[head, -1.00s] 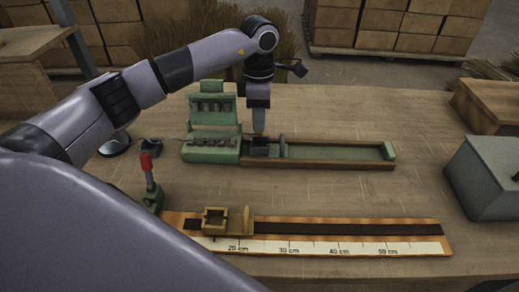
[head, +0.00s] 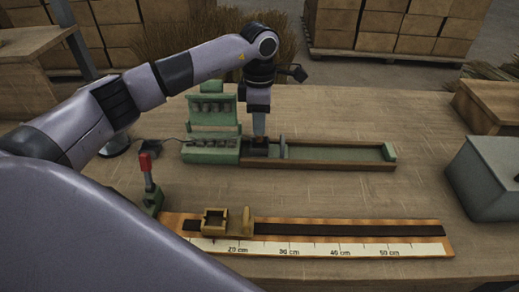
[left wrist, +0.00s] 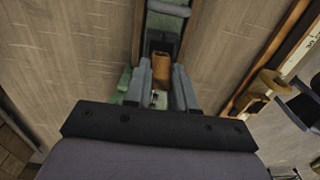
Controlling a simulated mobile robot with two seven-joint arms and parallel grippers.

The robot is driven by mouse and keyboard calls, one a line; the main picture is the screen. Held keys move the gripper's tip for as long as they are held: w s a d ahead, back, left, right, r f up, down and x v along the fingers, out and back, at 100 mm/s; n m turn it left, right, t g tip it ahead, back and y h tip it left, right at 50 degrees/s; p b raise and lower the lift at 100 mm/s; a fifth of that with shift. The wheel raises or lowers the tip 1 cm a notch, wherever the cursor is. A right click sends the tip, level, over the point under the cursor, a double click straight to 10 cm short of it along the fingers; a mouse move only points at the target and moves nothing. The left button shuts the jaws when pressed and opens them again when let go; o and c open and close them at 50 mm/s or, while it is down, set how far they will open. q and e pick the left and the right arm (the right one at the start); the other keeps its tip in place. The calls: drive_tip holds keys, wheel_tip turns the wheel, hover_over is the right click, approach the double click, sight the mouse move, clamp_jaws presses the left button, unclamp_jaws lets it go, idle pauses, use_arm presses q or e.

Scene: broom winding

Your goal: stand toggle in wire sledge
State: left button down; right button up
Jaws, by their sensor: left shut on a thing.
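My left gripper (head: 259,135) points straight down over the green winding machine (head: 212,115). It is shut on the toggle, a small orange-brown piece that shows between the fingers in the left wrist view (left wrist: 161,67); the fingers mostly hide it in the head view. The wire sledge (head: 257,149) is a dark block at the left end of the machine's long channel (head: 335,155). The toggle's lower end is at or in the sledge; whether it touches the bottom is hidden. My right gripper is not in view.
A grey post (head: 282,146) stands in the channel just right of the sledge. In front lies a ruler board (head: 340,248) with a brass holder (head: 215,222). A red-handled lever (head: 147,170) is at its left, and a grey box (head: 487,180) stands at right.

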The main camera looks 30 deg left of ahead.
use_arm(q)
drive_tip(key=shift+f, duration=0.15)
drive_tip(key=shift+f+b, duration=1.1)
drive_tip(key=shift+f, duration=0.45)
drive_tip(key=c, duration=0.9)
unclamp_jaws()
drive_tip(key=shift+r, duration=0.1)
drive_tip(key=shift+o, duration=0.2)
drive_tip(key=shift+r, duration=0.1)
wheel_tip(320, 180, up, 6)
drive_tip(key=shift+f, duration=0.1)
drive_tip(key=shift+r, duration=0.6)
